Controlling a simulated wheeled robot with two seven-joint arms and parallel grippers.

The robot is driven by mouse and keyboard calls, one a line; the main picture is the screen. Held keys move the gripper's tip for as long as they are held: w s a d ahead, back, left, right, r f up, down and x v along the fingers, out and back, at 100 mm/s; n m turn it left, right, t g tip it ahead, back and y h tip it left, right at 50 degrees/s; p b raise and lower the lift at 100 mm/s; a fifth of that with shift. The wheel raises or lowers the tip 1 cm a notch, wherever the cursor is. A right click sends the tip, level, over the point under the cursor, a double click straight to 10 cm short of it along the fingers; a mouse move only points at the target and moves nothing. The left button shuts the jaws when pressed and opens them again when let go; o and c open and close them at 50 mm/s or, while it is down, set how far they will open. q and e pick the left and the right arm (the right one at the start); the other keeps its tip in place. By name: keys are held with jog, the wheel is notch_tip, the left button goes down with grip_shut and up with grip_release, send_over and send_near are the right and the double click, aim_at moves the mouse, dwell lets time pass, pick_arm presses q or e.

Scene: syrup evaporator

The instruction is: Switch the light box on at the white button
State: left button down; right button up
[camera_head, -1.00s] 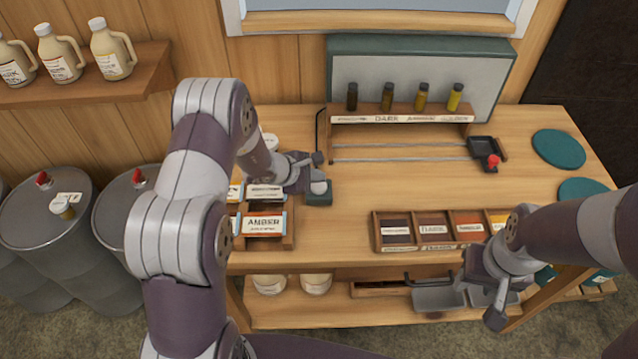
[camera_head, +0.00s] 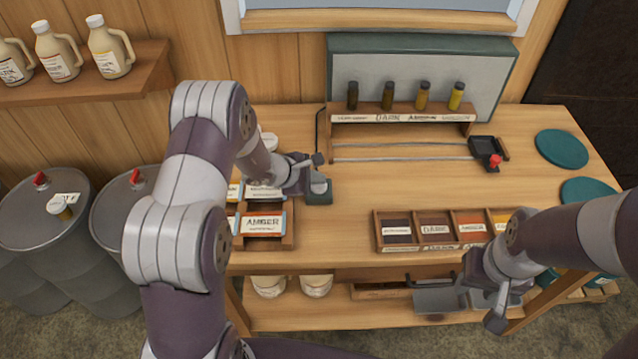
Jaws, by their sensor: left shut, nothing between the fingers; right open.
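The light box (camera_head: 428,77) is a grey panel with a green frame standing at the back of the bench, its face unlit grey. Its small dark switch box (camera_head: 318,198) sits on the bench left of centre, with a cable running up towards the panel. The white button is at the top of this switch box, largely hidden by my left gripper. My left gripper (camera_head: 318,172) is shut and empty, right at the switch box; I cannot tell whether it touches the button. My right gripper (camera_head: 482,302) is open and empty, low in front of the bench's right part.
A rack with several sample bottles (camera_head: 421,97) stands before the panel. A sectioned label tray (camera_head: 437,230) lies at the front right, and an AMBER holder (camera_head: 263,225) at the left. Green discs (camera_head: 560,149) lie at the right. The bench middle is clear.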

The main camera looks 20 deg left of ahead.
aim_at(316, 187)
pick_arm(q)
jog(key=shift+f+b, duration=0.3)
jog(key=shift+r, duration=0.1)
jog(key=shift+r+p, duration=0.3)
jog(key=shift+r, duration=0.4)
notch_tip(316, 187, up, 6)
jog(key=p, duration=0.3)
dwell(0.3)
